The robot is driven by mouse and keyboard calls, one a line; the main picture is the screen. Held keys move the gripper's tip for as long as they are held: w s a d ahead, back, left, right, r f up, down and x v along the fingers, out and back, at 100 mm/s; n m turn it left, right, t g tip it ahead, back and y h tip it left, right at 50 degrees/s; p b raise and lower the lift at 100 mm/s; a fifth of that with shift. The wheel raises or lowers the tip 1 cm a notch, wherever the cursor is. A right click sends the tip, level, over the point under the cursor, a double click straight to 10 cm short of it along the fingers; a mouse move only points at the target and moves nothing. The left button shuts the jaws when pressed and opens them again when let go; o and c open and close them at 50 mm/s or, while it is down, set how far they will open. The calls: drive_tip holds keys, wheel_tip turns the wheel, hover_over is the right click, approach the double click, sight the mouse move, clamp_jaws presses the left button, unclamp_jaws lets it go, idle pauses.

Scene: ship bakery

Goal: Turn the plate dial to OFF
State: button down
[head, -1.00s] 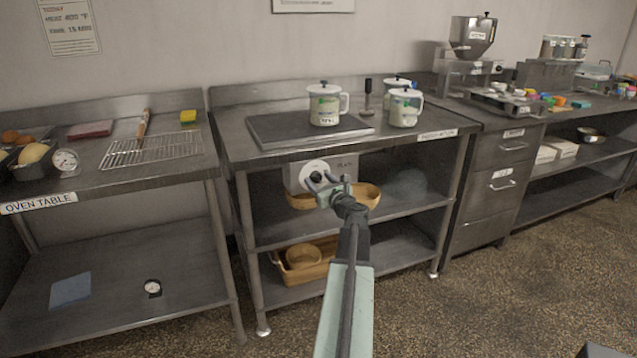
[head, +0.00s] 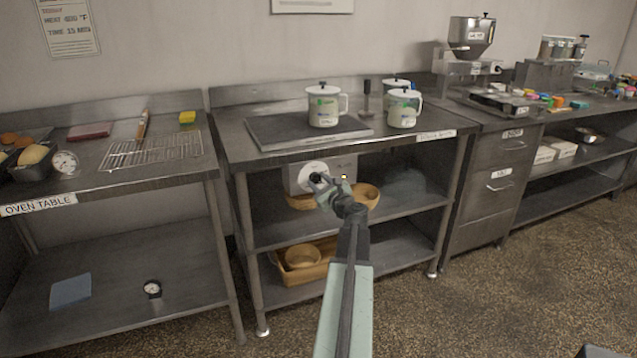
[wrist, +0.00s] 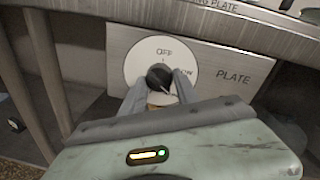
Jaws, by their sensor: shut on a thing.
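In the wrist view my gripper (wrist: 160,86) is shut on the knob, one finger on each side. The knob's pale pointer line seems to aim to the lower right, away from OFF. In the head view my gripper (head: 321,183) is at the dial face (head: 313,170) and partly covers it.
A flat heating plate (head: 270,130) with a lidded pot (head: 323,106) is on the table above. Table legs (head: 250,250) stand left of the dial. Baskets (head: 303,258) are on the shelves below. The floor in front is clear.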

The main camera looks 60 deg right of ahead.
drive_tip(key=n, duration=0.3)
drive_tip(key=n+p, duration=0.1)
drive_tip(key=n, duration=0.2)
drive_tip(key=shift+w+r+g, duration=0.15)
drive_tip(key=shift+r+g, duration=0.05)
drive_tip(key=shift+g, duration=0.1)
drive_tip(key=n, duration=0.6)
drive_tip(key=shift+a+h, duration=0.1)
drive_tip(key=shift+h, duration=0.2)
drive_tip(key=n, duration=0.6)
drive_tip(key=shift+g, duration=0.4)
drive_tip(key=n, duration=0.4)
drive_tip(key=shift+w+a+n+h, duration=0.1)
drive_tip(key=shift+n+h, duration=0.3)
drive_tip(key=shift+n, duration=0.3)
drive_tip(key=c, duration=0.9)
unclamp_jaws()
